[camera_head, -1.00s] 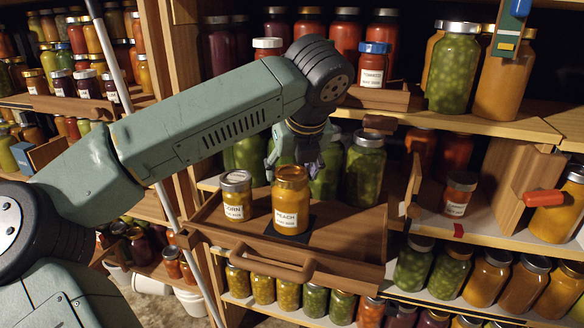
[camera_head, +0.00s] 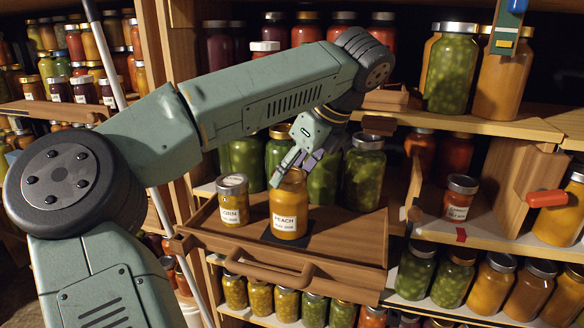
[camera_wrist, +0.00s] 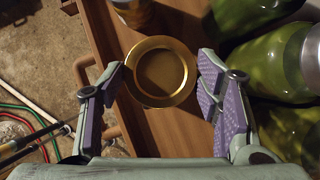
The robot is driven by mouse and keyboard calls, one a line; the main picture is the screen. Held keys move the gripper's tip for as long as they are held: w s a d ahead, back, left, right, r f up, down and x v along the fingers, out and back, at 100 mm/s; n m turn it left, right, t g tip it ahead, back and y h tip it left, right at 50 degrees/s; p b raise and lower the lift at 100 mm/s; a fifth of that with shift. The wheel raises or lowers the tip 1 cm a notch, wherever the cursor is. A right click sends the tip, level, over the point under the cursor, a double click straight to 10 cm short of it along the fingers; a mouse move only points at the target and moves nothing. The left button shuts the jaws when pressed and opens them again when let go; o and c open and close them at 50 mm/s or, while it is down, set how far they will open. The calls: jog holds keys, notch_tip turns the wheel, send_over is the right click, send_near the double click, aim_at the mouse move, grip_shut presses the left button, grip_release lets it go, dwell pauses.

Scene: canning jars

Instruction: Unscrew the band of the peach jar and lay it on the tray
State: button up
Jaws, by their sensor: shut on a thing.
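The peach jar (camera_head: 288,212), orange with a white label, stands upright on a dark square pad (camera_head: 284,240) on the wooden tray (camera_head: 350,232). My gripper (camera_head: 290,172) reaches down to its top from behind and above. The fingers partly hide the jar's top in the head view.
The corn jar (camera_head: 232,202) stands on the tray just left of the peach jar. Green jars (camera_head: 363,172) stand close behind. The tray's front has a wooden handle (camera_head: 262,272). Its right part is bare. A small jar (camera_head: 459,198) sits in a cubby at right.

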jog(key=shift+n+g, duration=0.4)
jog(key=shift+n, duration=0.5)
jog(key=shift+w+d+r+n+g+y+p, duration=0.1)
jog(key=shift+r+n+g+y+p, duration=0.25)
jog(key=shift+n+p, duration=0.4)
jog(key=shift+w+n+g+p, duration=0.1)
jog(key=shift+n+g+p, duration=0.35)
jog(key=shift+p, duration=0.8)
jog(key=shift+f+n+y+p, duration=0.2)
jog(key=shift+n+y+p, duration=0.05)
jog(key=shift+n+p, duration=0.5)
jog(key=shift+f+n+g, duration=0.2)
jog(key=shift+n+g, duration=0.1)
jog(key=shift+n, duration=0.05)
